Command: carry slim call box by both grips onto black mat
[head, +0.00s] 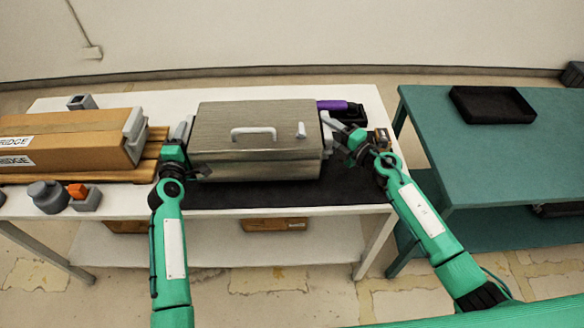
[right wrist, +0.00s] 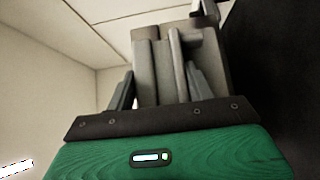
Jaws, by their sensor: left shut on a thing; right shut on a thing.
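The slim call box (head: 255,168) is a grey metal case with a pale handle and a small knob on top. It is over the black mat (head: 290,195), whose front and right parts show; whether it touches the mat I cannot tell. My left gripper (head: 180,143) is shut on the grip at the box's left side. My right gripper (head: 339,130) is shut on the grip at its right side. In the right wrist view, the right gripper's fingers (right wrist: 165,82) close around a grey grip piece. The box looks level.
Brown cartons (head: 70,145) lie on a wooden pallet at the left, near grey fittings and an orange piece (head: 78,190). A purple item (head: 332,104) and dark objects lie behind the right grip. A green table (head: 480,160) with a black tray (head: 492,104) stands at right.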

